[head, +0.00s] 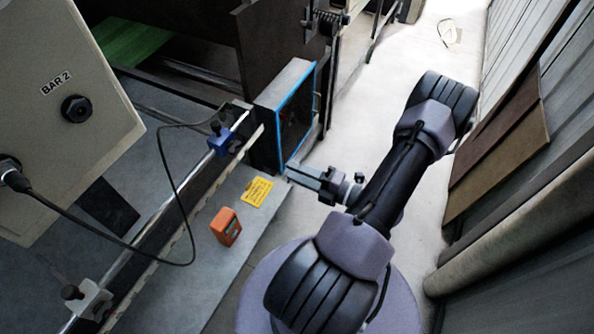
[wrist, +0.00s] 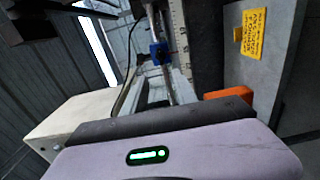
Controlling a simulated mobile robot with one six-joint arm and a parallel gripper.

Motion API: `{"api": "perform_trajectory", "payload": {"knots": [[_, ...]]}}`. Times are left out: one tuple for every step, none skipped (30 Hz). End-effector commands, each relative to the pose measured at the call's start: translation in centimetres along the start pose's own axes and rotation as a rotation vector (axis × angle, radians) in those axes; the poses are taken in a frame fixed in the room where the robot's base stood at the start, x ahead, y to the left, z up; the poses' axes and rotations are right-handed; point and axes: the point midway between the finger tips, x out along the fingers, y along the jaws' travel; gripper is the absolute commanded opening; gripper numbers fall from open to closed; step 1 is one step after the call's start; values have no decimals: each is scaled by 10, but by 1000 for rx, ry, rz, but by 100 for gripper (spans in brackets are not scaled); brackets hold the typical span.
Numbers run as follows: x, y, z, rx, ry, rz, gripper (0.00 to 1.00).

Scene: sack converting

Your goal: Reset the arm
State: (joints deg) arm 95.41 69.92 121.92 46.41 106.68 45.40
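My arm reaches up from its round base on the right side of the head view and folds back to the left. My gripper (head: 312,178) is at the middle of that view, pointing left, close to the lower corner of a blue-edged grey box frame. I cannot tell if it touches the frame. Nothing is visibly held, but the gap between its fingers is not clear.
An orange handheld device (head: 226,227) and a yellow label (head: 258,191) are on the grey ledge left of my gripper. A blue clamp (head: 222,138) sits on the rail. A control box (head: 70,90) marked BAR 2 stands left.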

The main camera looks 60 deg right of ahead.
Motion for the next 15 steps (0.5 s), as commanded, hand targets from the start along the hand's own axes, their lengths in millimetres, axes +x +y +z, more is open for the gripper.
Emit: {"api": "perform_trajectory", "payload": {"knots": [[-2,0,0,0,-1,0,34],[-2,0,0,0,-1,0,34],[-2,0,0,0,0,0,34],[-2,0,0,0,0,0,34],[-2,0,0,-1,0,0,34],[-2,0,0,-1,0,0,34],[-2,0,0,-1,0,0,34],[-2,0,0,-1,0,0,34],[-2,0,0,-1,0,0,34],[-2,0,0,-1,0,0,34],[-1,0,0,-1,0,0,34],[-1,0,0,-1,1,-1,34],[0,0,0,-7,6,-2,34],[2,2,-2,-24,25,-6,34],[10,6,-8,-72,76,-17,34]]}}
